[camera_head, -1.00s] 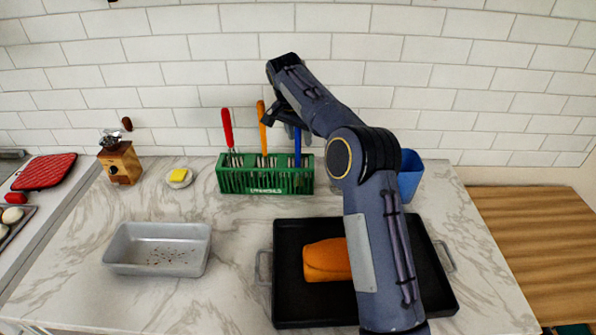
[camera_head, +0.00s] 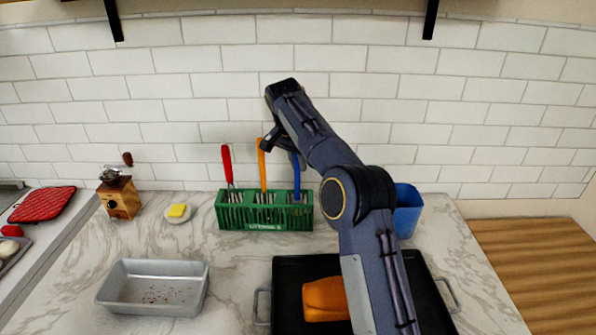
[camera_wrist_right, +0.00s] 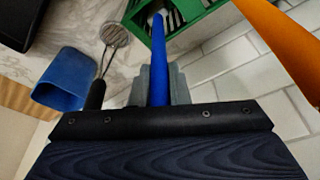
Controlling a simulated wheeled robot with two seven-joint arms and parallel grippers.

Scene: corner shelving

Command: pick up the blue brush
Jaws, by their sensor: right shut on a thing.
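The blue brush (camera_head: 296,178) stands upright in the right part of the green crate (camera_head: 265,220), its lower end inside and hidden. In the wrist view its blue handle (camera_wrist_right: 159,72) runs between the grey fingers of my right gripper (camera_wrist_right: 157,92) and up to the crate. My right gripper (camera_head: 287,150) is shut on the upper part of this handle; in the head view the arm partly covers its top. My left gripper is not in view.
An orange handle (camera_head: 262,168) stands close left of the brush, and a red one (camera_head: 227,165) farther left. A blue cup (camera_head: 407,210) is to the right. A black tray (camera_head: 290,270) with an orange loaf (camera_head: 324,299) lies in front. The tiled wall is close behind.

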